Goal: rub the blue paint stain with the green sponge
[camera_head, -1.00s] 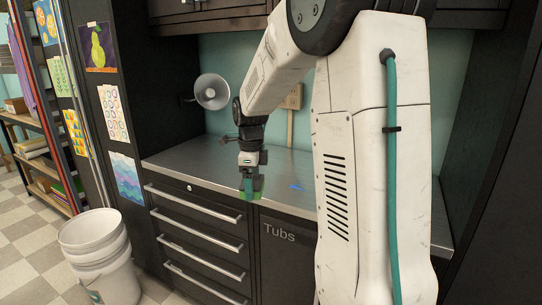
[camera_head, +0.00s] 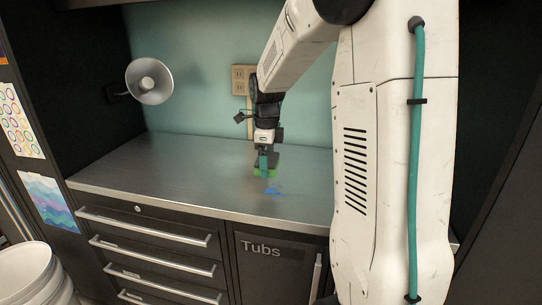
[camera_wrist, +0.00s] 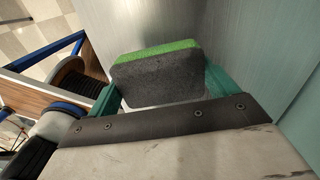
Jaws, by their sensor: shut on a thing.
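My gripper (camera_head: 264,161) is shut on the green sponge (camera_head: 258,172), just above or at the steel counter (camera_head: 170,170). The sponge also shows in the wrist view (camera_wrist: 158,72), with a dark grey face and a bright green layer, held between my two teal fingers. The blue paint stain (camera_head: 275,191) lies on the counter just in front of the sponge, slightly to its right. I cannot tell whether the sponge touches the counter. The stain is not visible in the wrist view.
A round grey lamp (camera_head: 149,82) is fixed at the left of the counter. A wall outlet (camera_head: 243,80) is behind my gripper. Dark drawers (camera_head: 150,255) and a Tubs cabinet (camera_head: 275,262) are below. White buckets (camera_head: 35,275) stand at lower left. The counter's left part is clear.

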